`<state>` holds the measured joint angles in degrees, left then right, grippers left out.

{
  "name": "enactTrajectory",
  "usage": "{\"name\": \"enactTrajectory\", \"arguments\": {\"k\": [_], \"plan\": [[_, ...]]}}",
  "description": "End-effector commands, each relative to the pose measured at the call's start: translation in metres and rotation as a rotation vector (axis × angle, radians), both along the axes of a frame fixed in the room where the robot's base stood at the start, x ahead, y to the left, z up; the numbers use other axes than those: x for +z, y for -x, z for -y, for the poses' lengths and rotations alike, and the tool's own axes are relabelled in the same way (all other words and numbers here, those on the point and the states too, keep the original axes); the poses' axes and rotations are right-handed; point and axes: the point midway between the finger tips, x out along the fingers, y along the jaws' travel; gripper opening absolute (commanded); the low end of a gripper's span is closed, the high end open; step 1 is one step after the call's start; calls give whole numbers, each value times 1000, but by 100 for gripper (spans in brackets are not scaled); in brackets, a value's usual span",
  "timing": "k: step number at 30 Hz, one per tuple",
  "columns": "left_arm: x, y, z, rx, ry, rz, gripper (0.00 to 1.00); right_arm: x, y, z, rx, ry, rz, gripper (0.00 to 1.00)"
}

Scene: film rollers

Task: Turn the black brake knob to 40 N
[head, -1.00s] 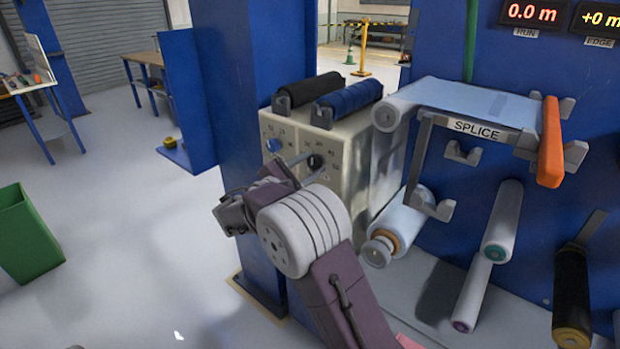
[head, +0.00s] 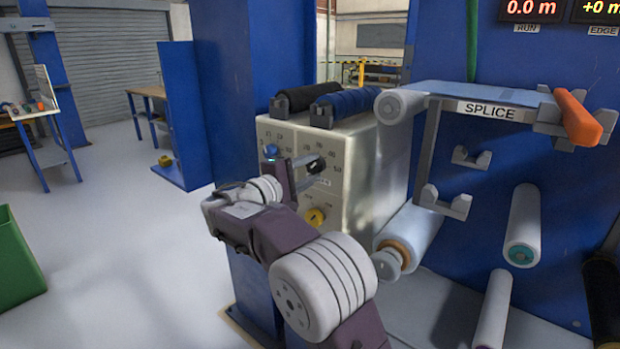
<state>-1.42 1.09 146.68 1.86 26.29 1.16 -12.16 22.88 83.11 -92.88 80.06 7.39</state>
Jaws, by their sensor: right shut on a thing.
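The black brake knob (head: 317,165) is on the front of the pale control box, right of a blue knob (head: 271,151). My right gripper (head: 308,168) reaches it from the front left, its fingers shut on the black knob. The dial marks around the knob are partly hidden by the fingers and too small to read, so its setting cannot be told. My left gripper is not in view.
A yellow knob (head: 315,217) sits lower on the control box (head: 368,165). A black roll (head: 308,95) and a blue roll (head: 348,103) lie on top. The splice table (head: 480,96) and several rollers stand to the right. Open floor lies left.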

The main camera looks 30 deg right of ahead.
Motion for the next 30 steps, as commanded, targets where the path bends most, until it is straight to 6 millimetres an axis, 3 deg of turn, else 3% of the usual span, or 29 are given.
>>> {"name": "enactTrajectory", "arguments": {"k": [19, 20, 21, 22, 30], "plan": [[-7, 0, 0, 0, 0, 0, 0, -2, 0, 0, -1, -20, 36, 0], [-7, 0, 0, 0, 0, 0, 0, -2, 0, 0, -1, -20, 35, 43], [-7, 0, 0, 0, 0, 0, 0, -2, 0, 0, -1, -19, 35, 54], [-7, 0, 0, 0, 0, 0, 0, -2, 0, 0, -1, -19, 35, 59], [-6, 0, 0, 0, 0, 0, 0, -1, 0, 0, 0, -17, 38, 59]]}}
